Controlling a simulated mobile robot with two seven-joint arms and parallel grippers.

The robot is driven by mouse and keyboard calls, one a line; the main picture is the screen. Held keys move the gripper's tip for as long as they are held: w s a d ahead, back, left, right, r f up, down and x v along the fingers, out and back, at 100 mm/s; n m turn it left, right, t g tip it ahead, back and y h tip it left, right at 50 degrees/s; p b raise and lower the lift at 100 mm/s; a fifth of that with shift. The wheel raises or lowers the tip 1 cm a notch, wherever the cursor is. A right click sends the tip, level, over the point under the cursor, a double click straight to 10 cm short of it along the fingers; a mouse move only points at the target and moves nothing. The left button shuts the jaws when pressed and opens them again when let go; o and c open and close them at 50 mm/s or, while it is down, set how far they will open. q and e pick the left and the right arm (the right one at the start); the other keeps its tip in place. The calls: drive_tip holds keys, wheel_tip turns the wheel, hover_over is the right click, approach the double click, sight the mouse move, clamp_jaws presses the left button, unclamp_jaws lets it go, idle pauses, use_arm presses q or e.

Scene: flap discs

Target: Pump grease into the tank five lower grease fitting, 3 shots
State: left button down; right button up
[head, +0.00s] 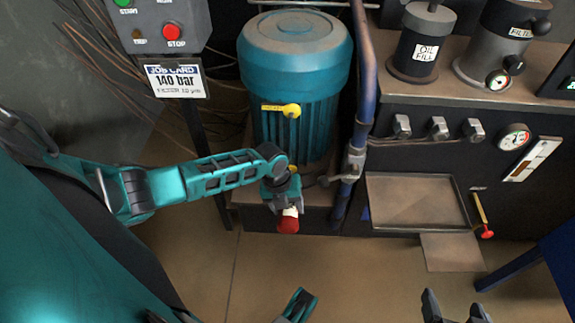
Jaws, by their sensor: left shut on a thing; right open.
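My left gripper (283,198) reaches in from the left and is shut on a small red-ended object (288,224) with a white band. It holds this in front of the base of the teal motor (296,75); the rest of the object is hidden by the gripper. I cannot tell whether it touches anything behind. My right gripper (455,306) is at the bottom edge, its two dark fingers apart and nothing seen between them. I cannot make out a grease fitting or a tank five label.
A blue vertical pipe (365,90) stands right of the motor. A dark unit carries an oil-fill cap (422,45), gauge (514,136) and metal tray (415,200). A red-and-yellow tool (482,215) hangs there. A control box (160,22) and job card (175,81) are left. The foreground floor is mostly clear.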

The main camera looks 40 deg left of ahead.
sight(286, 229)
use_arm(q)
drive_tip(key=shift+w+a+b, duration=0.5)
drive_tip(key=shift+w+b, duration=0.1)
drive_tip(key=shift+w, duration=0.2)
drive_tip(key=shift+s+d+r+p, duration=0.15)
drive_tip(key=shift+s+p, duration=0.15)
drive_tip(key=shift+p, duration=0.05)
drive_tip(key=shift+s+d, duration=0.15)
drive_tip(key=shift+s, duration=0.05)
drive_tip(key=shift+s+d+p, duration=0.15)
drive_tip(key=shift+s+p, duration=0.1)
drive_tip(key=shift+p, duration=0.1)
drive_tip(key=shift+s+d+p, duration=0.4)
drive_tip(key=shift+s+p, duration=0.2)
drive_tip(key=shift+s, duration=0.05)
drive_tip(key=shift+s+d+p, duration=0.5)
drive_tip(key=shift+s+p, duration=0.05)
drive_tip(key=shift+s, duration=0.2)
drive_tip(key=shift+s+d+p, duration=0.45)
drive_tip(key=shift+s+p, duration=0.05)
drive_tip(key=shift+s, duration=0.3)
drive_tip(key=shift+s+d+p, duration=0.5)
drive_tip(key=shift+s+p, duration=0.05)
drive_tip(key=shift+s, duration=0.2)
drive_tip(key=shift+s+d+p, duration=0.25)
drive_tip(key=shift+s+d, duration=0.05)
drive_tip(key=shift+s, duration=0.2)
drive_tip(key=shift+s+d+p, duration=0.25)
drive_tip(key=shift+s+d, duration=0.05)
drive_tip(key=shift+s, duration=0.2)
